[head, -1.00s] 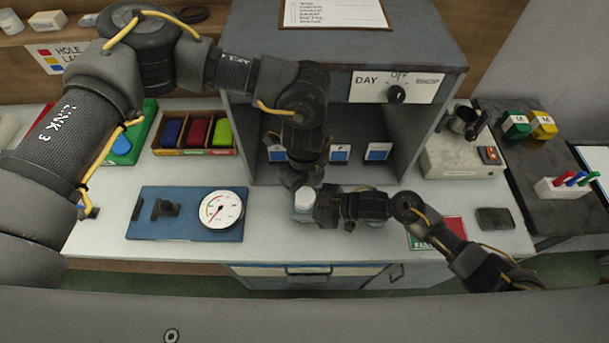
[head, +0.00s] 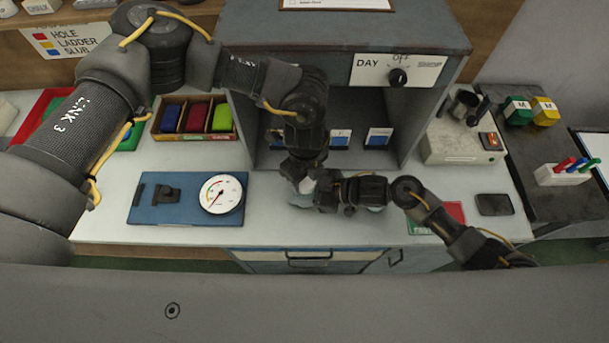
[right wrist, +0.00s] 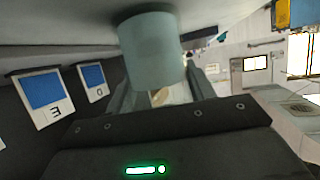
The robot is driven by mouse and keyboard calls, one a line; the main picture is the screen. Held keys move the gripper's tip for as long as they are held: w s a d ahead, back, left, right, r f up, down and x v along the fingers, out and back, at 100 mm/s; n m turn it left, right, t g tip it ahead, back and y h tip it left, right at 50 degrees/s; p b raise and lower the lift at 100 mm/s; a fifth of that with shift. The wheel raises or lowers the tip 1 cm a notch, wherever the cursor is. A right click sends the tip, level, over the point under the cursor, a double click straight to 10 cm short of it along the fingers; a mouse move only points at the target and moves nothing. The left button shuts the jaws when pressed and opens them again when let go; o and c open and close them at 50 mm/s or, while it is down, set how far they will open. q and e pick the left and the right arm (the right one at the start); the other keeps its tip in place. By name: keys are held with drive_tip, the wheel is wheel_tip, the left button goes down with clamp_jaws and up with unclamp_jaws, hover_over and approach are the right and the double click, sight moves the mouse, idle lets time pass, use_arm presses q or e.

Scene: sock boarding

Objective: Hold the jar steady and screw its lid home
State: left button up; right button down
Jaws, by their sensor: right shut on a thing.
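The pale grey-blue jar (head: 298,199) stands near the front edge of the worktop, mostly hidden by both arms. It is a large cylinder in the right wrist view (right wrist: 152,48). My right gripper (head: 318,194) comes in from the right and is shut on the jar, with its fingers on either side in the wrist view (right wrist: 160,92). My left gripper (head: 303,182) points down right over the jar's top. A small whitish patch shows beside its fingertips; I cannot tell if it is the lid. Whether the left fingers are shut on something is not visible.
A blue board with a round gauge (head: 221,194) lies left of the jar. A grey cabinet (head: 420,105) with a dial stands behind. A phone-like dark block (head: 494,204) and a red-green card (head: 452,214) lie to the right. Clear worktop lies between board and jar.

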use_arm(q)
drive_tip(key=shift+c, duration=0.8)
drive_tip(key=m, duration=0.3)
drive_tip(key=o, duration=1.1)
drive_tip(key=shift+d, duration=0.1)
drive_tip(key=shift+w+r, duration=0.1)
drive_tip(key=shift+r, duration=2.2)
